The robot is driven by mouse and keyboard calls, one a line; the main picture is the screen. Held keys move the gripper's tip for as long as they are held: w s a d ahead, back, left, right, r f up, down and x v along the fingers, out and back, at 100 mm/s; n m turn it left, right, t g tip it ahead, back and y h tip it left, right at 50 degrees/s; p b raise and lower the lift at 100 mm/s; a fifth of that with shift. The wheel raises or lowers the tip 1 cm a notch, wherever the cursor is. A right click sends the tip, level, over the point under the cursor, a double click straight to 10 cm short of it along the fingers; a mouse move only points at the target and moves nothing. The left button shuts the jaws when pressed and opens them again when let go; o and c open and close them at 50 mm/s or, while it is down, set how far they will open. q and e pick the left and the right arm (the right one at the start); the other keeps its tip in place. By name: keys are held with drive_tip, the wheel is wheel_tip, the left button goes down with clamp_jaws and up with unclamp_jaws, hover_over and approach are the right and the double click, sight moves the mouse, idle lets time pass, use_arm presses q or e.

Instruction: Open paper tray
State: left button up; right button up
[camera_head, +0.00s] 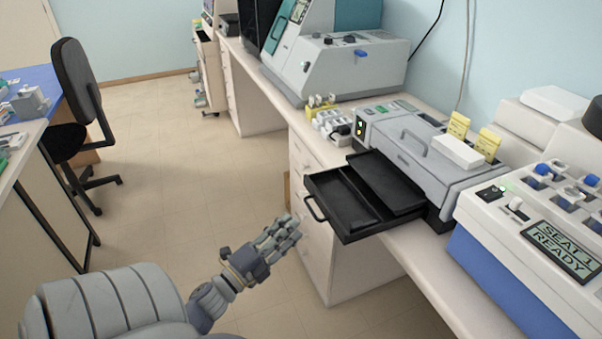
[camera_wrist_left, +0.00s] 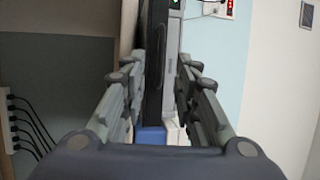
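The black paper tray (camera_head: 345,231) sticks out of the front of a grey printer-like machine (camera_head: 420,150). Its handle (camera_head: 314,208) faces left, toward my left gripper. My left gripper (camera_head: 289,228) is just left of and below the handle and looks apart from it, with floor behind it. In the left wrist view my left gripper (camera_wrist_left: 156,80) has its fingers spread, with nothing visibly held. The tray's dark front (camera_wrist_left: 153,65) shows edge-on in the gap, beyond the fingers. My right gripper is not seen.
The white counter (camera_head: 410,255) runs along the right wall. A white and blue device (camera_head: 500,260) with a "SEAT 1 READY" display stands at the near right. Small bottles (camera_head: 332,122) stand behind the tray. Open floor (camera_head: 180,190) and a black chair (camera_head: 80,85) are at left.

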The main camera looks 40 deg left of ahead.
use_arm(q)
drive_tip(key=shift+s+f, duration=0.2)
drive_tip(key=shift+s, duration=1)
drive_tip(key=shift+s+f, duration=0.2)
drive_tip(key=shift+s, duration=0.95)
drive_tip(key=shift+f, duration=0.1)
drive_tip(key=s+d+f+n+g+y, duration=0.1)
drive_tip(key=s+d+f+n+g, duration=0.2)
drive_tip(key=f, duration=0.8)
drive_tip(key=d+f+n+g, duration=0.2)
drive_tip(key=f+n+g, duration=0.15)
drive_tip(key=f, duration=0.75)
drive_tip(key=s+d+f+n+g+y, duration=0.1)
drive_tip(key=s+d+f+n+g, duration=0.3)
drive_tip(key=f, duration=0.7)
drive_tip(key=s+d+f+n+g+h, duration=0.1)
drive_tip(key=s+d+f+g, duration=0.3)
drive_tip(key=s+f, duration=0.5)
drive_tip(key=s+d+f+n+g+h, duration=0.1)
drive_tip(key=s+d+f+n+g, duration=0.2)
drive_tip(key=s+f, duration=0.6)
drive_tip(key=s+d+g, duration=0.1)
drive_tip(key=s+d, duration=0.1)
drive_tip(key=s, duration=0.2)
drive_tip(key=shift+d+f, duration=0.25)
drive_tip(key=shift+d, duration=0.1)
